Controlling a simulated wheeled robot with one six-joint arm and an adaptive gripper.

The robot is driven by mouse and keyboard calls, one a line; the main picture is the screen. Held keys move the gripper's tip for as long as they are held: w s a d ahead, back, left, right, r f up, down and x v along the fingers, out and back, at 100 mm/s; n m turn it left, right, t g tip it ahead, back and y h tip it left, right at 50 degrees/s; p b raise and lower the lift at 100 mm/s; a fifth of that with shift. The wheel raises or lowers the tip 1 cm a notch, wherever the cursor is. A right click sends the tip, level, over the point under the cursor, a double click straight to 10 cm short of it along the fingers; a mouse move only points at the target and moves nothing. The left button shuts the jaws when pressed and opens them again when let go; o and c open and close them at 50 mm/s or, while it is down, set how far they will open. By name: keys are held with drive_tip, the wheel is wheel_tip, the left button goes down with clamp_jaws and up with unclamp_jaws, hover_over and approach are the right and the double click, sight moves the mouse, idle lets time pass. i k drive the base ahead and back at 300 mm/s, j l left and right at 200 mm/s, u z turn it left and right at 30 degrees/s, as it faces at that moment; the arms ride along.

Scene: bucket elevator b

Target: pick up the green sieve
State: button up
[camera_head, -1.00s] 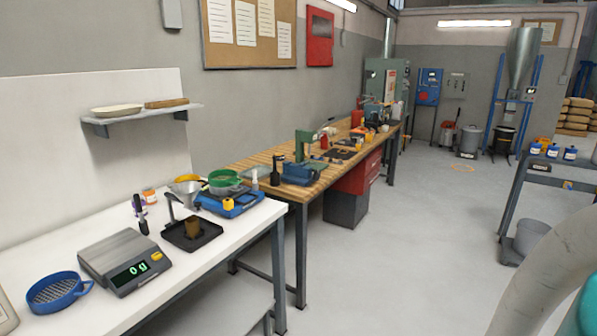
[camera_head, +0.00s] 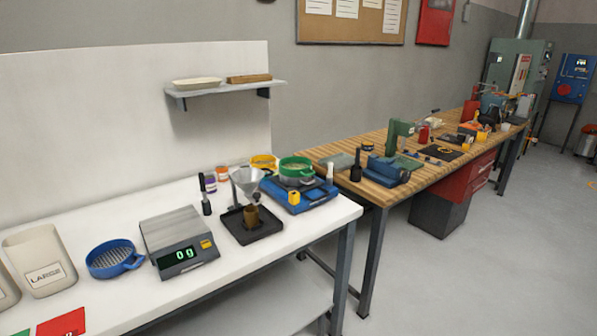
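The green sieve (camera_head: 296,168) is a round, shallow, green-rimmed pan in the head view. It sits on top of a blue device (camera_head: 300,195) near the right end of the white table. A yellow round sieve (camera_head: 263,162) is just behind it to the left. A blue sieve (camera_head: 113,259) lies on the table further left, beside the scale. My gripper does not show in the current view.
A scale (camera_head: 180,242) reading 0 g and a funnel (camera_head: 247,183) on a dark stand stand left of the green sieve. A container labelled LARGE (camera_head: 40,262) is at far left. A wooden workbench (camera_head: 395,190) adjoins at right. Grey floor (camera_head: 440,285) at lower right is clear.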

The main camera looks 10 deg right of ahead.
sight(289, 166)
drive_tip(key=i+l, duration=0.25)
drive_tip(key=l, duration=0.25)
drive_tip(key=i+l+z, duration=0.15)
drive_tip(key=l, duration=0.3)
drive_tip(key=i+l, duration=0.4)
drive_tip(key=k+l+z, duration=0.05)
